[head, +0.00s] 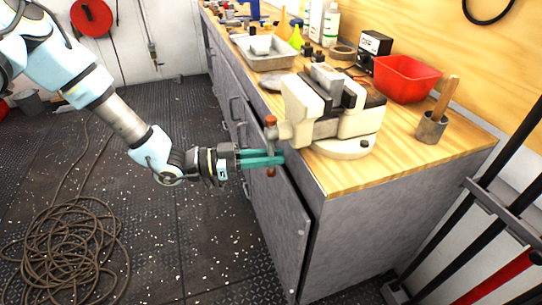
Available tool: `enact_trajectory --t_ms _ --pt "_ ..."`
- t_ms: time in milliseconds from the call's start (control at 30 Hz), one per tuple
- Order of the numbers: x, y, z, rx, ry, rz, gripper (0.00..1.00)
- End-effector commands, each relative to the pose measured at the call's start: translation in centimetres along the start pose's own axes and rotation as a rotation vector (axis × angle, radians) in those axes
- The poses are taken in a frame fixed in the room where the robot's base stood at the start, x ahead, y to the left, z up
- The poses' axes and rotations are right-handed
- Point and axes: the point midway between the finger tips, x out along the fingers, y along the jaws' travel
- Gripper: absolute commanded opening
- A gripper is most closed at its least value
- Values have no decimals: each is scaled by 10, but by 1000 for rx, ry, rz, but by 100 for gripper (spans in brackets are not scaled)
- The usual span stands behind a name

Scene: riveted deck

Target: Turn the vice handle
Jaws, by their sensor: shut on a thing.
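The vice (330,108) is cream and dark grey and sits on a round base at the front edge of the wooden workbench. Its handle (270,121) is an upright bar with reddish-brown knobs at its ends, in front of the vice's screw. My gripper (266,159), with teal fingers, reaches in from the left and is shut on the lower part of the handle. The lower knob (271,172) shows just below the fingers. The part of the bar between the fingers is hidden.
The wooden bench top (400,160) stands over grey cabinets (285,225). A metal tray (264,52), a red bin (406,79) and a wooden-handled mallet (431,128) stand around the vice. Coiled rope (68,243) lies on the floor at left. Dark bars stand at right.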

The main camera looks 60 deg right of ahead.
Motion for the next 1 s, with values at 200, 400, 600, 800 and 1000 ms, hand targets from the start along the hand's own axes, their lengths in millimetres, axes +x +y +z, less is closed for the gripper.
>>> enact_trajectory --t_ms 200,400,600,800,1000 --pt "0 -1 1 14 -3 -1 0" --pt "-2 -6 2 85 -18 -1 0" --pt "-4 -16 2 227 -46 -1 0" --pt "-6 -28 -2 412 -83 -1 0" --pt "-9 -39 -8 598 -120 -3 0"
